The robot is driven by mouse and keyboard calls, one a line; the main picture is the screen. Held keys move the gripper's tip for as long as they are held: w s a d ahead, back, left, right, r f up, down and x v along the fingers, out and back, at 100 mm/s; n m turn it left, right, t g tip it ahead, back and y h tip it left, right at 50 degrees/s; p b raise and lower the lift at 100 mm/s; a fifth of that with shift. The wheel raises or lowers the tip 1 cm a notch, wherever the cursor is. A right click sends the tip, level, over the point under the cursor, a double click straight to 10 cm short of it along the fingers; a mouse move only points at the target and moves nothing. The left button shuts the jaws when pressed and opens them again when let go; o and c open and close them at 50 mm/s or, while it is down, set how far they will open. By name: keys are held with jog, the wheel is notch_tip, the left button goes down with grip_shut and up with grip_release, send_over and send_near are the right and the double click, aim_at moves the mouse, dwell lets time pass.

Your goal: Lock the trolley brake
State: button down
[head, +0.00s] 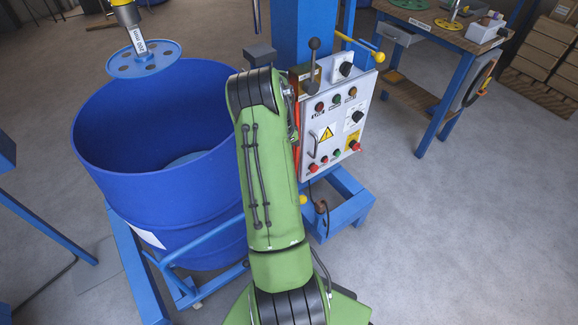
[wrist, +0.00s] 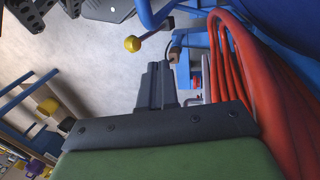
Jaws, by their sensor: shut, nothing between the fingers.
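The blue trolley (head: 135,265) stands under the large blue drum (head: 165,190) at the left of the head view. I cannot make out its brake for certain. In the wrist view my gripper (wrist: 160,72) is shut and empty, its dark fingers close together. A yellow ball knob (wrist: 132,44) on a thin rod by a blue bar is ahead and to the left of the fingertips, apart from them. I cannot tell whether it belongs to the brake. In the head view my green arm hides the gripper and part of the machine base.
Red hoses (wrist: 241,75) run close along the gripper's right side. The control panel (head: 335,120) stands right of my arm in the head view. A disperser disc (head: 143,60) hangs over the drum. A workbench (head: 435,30) is at the back right; the floor before it is clear.

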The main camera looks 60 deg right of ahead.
jog(key=s+a+f+b, duration=0.2)
jog(key=s+f, duration=0.2)
jog(key=f, duration=0.4)
jog(key=shift+s+a+f+b, duration=0.25)
jog(key=shift+s+f+b, duration=0.05)
jog(key=shift+s+b, duration=0.05)
